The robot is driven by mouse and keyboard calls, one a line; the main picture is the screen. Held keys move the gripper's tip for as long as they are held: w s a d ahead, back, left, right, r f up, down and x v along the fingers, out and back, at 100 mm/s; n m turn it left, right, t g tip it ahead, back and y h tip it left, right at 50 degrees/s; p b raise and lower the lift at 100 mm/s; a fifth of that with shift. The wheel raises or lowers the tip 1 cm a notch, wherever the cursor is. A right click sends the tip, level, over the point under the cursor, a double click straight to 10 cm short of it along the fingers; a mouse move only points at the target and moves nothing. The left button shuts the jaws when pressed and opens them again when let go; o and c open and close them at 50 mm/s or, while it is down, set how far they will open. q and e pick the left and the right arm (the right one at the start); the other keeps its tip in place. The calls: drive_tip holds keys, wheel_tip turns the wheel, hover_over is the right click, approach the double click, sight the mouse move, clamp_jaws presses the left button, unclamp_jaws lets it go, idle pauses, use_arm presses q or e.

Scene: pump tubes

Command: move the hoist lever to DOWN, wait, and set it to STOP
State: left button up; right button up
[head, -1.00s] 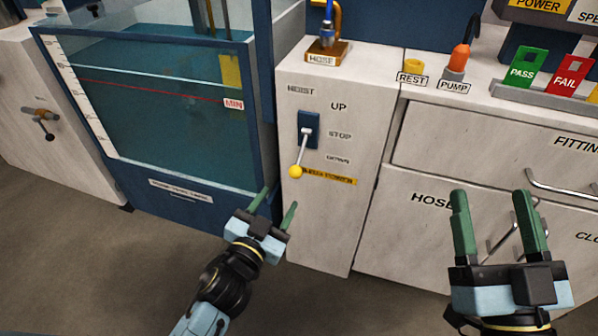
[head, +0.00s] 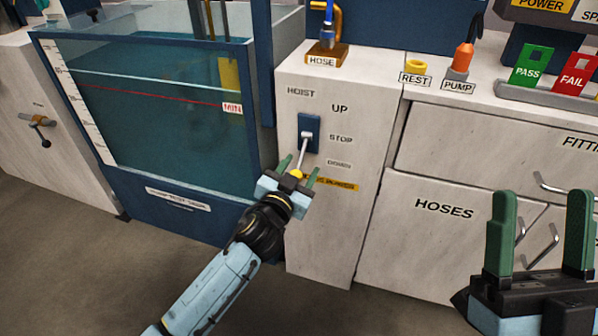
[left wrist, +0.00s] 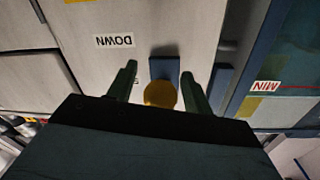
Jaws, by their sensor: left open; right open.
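The hoist lever (head: 301,153) comes out of a blue plate (head: 309,124) on the white cabinet front, beside the labels UP, STOP and DOWN. It slants downward to a yellow knob (head: 297,174); I cannot tell its exact setting. My left gripper (head: 299,167) is open, with a green finger on each side of the knob. In the left wrist view, the yellow knob (left wrist: 160,94) sits between the open fingers, with no clear contact. The DOWN label (left wrist: 114,41) shows upside down there. My right gripper (head: 541,205) is open and empty at the lower right, before the drawers.
A water tank (head: 165,120) with a red MIN line stands left of the cabinet. A hose fitting (head: 327,50) stands on the cabinet top. The pump (head: 462,60), a REST ring (head: 415,67) and PASS and FAIL cards (head: 531,65) are on the counter at right.

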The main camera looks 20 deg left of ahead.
use_arm(q)
clamp_jaws()
idle(0.3)
